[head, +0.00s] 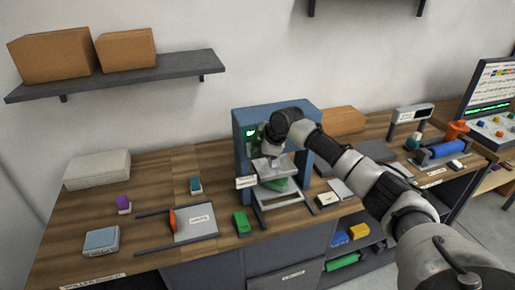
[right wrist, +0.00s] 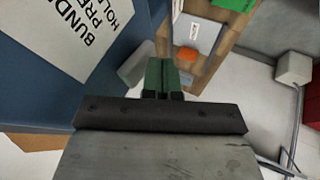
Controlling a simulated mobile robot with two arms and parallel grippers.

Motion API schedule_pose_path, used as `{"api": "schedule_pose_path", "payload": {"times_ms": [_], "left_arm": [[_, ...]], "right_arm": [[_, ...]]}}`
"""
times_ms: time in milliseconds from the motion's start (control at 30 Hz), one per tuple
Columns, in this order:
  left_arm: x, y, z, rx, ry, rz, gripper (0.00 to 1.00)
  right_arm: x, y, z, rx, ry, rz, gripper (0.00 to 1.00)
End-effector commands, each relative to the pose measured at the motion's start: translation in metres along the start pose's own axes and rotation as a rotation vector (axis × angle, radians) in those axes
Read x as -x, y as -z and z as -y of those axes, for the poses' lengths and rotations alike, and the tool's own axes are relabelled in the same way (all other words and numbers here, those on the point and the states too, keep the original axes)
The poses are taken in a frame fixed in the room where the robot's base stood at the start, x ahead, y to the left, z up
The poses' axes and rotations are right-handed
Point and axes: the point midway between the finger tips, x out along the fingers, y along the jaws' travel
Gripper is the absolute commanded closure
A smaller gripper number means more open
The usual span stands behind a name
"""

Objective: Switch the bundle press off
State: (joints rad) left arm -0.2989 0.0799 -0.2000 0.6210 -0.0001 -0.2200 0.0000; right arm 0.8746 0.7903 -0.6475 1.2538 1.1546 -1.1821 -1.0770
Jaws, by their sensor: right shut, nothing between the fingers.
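The bundle press (head: 302,108) is a blue frame on the wooden bench, with a small lit green display (head: 251,133) on its left upright. My right gripper (head: 264,140) is at the press's upper front, close to the display. In the right wrist view its fingers (right wrist: 161,76) are together and hold nothing. A white label (right wrist: 84,32) reading "BUNDLE PRE… HOL…" is on the blue panel (right wrist: 40,88) at the left. A grey rounded part (right wrist: 137,63) shows beside the fingers; I cannot tell whether they touch it. My arm hides part of the press. My left gripper is out of view.
A green block (head: 241,222) and a board with an orange handle (head: 195,222) lie in front and left of the press. A brown box (head: 342,121) is behind to the right. A shelf (head: 130,76) with two boxes hangs at upper left.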

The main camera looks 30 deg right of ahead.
Motion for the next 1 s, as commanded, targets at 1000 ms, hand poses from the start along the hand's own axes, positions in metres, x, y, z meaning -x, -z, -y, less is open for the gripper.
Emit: {"api": "schedule_pose_path", "payload": {"times_ms": [1000], "left_arm": [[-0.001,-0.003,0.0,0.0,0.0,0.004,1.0]], "right_arm": [[0.002,0.003,-0.01,0.028,-0.079,-0.016,1.0]]}}
